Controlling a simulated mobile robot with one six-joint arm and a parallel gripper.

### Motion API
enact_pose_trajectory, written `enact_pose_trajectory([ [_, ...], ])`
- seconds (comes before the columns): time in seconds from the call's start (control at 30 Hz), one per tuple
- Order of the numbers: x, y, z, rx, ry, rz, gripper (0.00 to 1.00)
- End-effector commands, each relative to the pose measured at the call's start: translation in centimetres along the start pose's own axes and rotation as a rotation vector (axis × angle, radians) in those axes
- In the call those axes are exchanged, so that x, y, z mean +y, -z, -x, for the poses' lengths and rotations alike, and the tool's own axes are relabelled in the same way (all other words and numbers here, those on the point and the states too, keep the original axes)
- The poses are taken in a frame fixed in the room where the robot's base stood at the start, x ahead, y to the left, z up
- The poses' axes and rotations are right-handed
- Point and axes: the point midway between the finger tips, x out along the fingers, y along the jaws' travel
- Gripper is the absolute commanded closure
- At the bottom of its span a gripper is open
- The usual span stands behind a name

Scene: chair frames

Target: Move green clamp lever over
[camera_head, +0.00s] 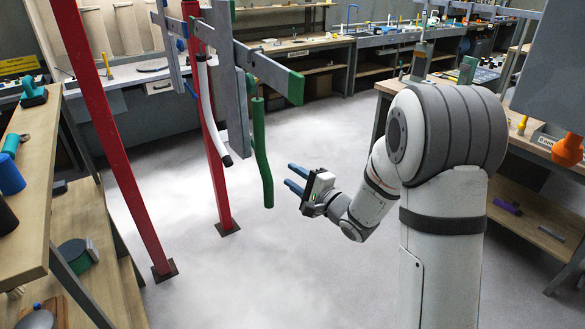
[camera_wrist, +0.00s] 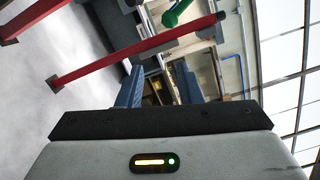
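The green clamp lever (camera_head: 262,155) hangs down from the grey frame beside a red post, with a slight bend partway along it.
Red posts (camera_head: 216,150) stand on floor plates, with grey beams (camera_head: 228,80) and a white lever with a black end (camera_head: 208,110) to the left of the green one. Wooden workbenches (camera_head: 45,180) line the sides and back. The floor between is clear.

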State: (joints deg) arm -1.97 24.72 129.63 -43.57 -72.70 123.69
Motion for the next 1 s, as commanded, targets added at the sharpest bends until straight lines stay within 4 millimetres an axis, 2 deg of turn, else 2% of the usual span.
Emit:
enact_pose_trajectory([
  [0.13,-0.8,-1.5,0.3,-0.113,0.048,-0.17,0.67],
  [0.33,-1.1,-2.0,-0.2,-0.155,0.065,-0.232,0.67],
  [0.47,-1.2,-2.2,-1.6,-0.153,0.064,-0.231,0.67],
  [0.87,-1.9,-2.8,-7.5,-0.147,0.066,-0.228,0.67],
  [1.0,-1.8,-2.7,-7.3,-0.144,0.067,-0.228,0.78],
])
